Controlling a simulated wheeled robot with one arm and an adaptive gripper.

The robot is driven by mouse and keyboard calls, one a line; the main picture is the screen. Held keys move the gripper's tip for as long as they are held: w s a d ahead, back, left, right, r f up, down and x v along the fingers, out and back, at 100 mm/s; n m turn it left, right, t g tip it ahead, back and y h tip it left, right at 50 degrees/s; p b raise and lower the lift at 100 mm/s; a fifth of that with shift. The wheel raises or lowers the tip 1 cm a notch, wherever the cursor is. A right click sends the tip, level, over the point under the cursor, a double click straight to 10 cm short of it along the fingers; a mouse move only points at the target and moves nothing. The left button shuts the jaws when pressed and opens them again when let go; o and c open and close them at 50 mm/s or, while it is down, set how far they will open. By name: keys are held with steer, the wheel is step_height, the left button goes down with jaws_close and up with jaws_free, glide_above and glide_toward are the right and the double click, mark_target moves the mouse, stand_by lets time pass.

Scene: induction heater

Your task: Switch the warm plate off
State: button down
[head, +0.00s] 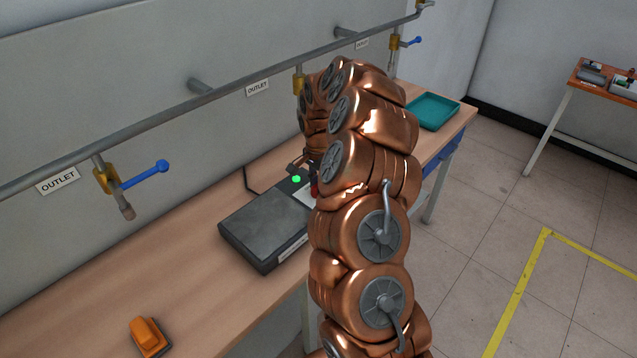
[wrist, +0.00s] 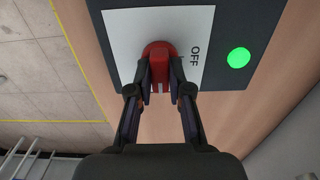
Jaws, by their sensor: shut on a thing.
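The warm plate (head: 262,222) is a flat dark grey unit on the wooden bench in the head view. Its red switch knob (wrist: 158,60) sits on a white panel (wrist: 118,32) in the wrist view, with the printed word OFF just to the right of it. A round green light (wrist: 239,57) glows on the dark housing further right; it also shows in the head view (head: 296,179). My gripper (wrist: 160,72) is shut on the red knob, one finger on each side. My arm hides most of the knob area in the head view.
An orange object (head: 149,337) lies on the bench at the near left. Pipe outlets with blue-handled valves (head: 147,174) hang over the bench along the wall. A teal tray (head: 433,111) stands at the far bench end.

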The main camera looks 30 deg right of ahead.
steer(key=shift+w+f+n+b, duration=0.1)
steer(key=shift+n+b, duration=0.2)
steer(key=shift+b, duration=0.25)
steer(key=n+b, duration=0.1)
steer(key=b, duration=0.1)
steer(key=n+b, duration=0.1)
steer(key=b, duration=0.1)
steer(key=shift+f+n, duration=0.2)
steer(key=shift+n, duration=0.1)
steer(key=n+b, duration=0.4)
steer(key=shift+r, duration=0.15)
steer(key=n+b, duration=0.3)
steer(key=n, duration=0.3)
steer(key=shift+r, duration=0.1)
steer(key=n+b, duration=0.1)
steer(key=n, duration=0.3)
steer(key=shift+r+n, duration=0.1)
steer(key=shift+n, duration=0.2)
steer(key=c, duration=1.1)
jaws_free()
